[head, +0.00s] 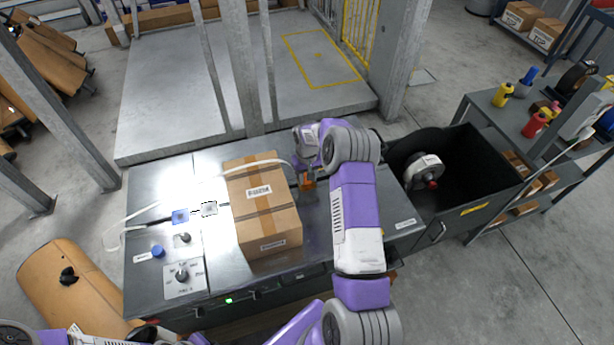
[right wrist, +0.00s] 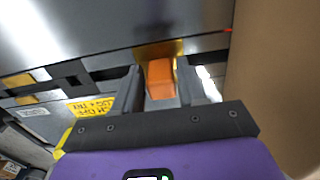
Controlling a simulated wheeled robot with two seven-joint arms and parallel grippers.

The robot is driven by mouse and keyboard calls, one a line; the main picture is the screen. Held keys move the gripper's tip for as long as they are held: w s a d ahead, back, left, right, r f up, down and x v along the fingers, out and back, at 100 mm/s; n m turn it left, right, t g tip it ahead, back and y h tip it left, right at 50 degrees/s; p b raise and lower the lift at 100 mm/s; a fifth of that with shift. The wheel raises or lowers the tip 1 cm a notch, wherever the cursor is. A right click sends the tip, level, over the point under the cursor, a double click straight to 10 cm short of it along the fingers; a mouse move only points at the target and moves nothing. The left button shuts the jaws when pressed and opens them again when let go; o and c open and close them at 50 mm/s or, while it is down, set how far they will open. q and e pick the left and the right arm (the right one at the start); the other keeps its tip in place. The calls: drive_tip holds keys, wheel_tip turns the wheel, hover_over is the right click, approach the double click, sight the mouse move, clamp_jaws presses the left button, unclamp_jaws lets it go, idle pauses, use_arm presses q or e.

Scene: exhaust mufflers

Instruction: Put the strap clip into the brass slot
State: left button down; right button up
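The orange strap clip (right wrist: 160,78) is between the two grey fingers of my right gripper (right wrist: 162,88), which look closed on its sides. In the head view the clip (head: 308,184) is just right of the cardboard box. A brass-coloured piece (right wrist: 158,49), apparently the brass slot, is right behind the clip in the right wrist view. I cannot tell whether the clip's tip is inside it. A white strap (head: 222,177) runs over the box (head: 264,222) towards my right gripper. Only part of my left arm shows at the bottom left; its fingers are not clear.
The box stands on the steel bench (head: 215,265), close beside my right gripper. A blue knob (head: 158,251) and a dial panel (head: 183,277) are at the bench's left. A black bin (head: 470,205) with a white reel (head: 425,172) is to the right.

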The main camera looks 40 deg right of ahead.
drive_tip(key=o, duration=0.4)
drive_tip(key=shift+r, duration=0.1)
wheel_tip(320, 180, up, 8)
drive_tip(key=shift+f+p, duration=0.25)
drive_tip(key=shift+p, duration=0.55)
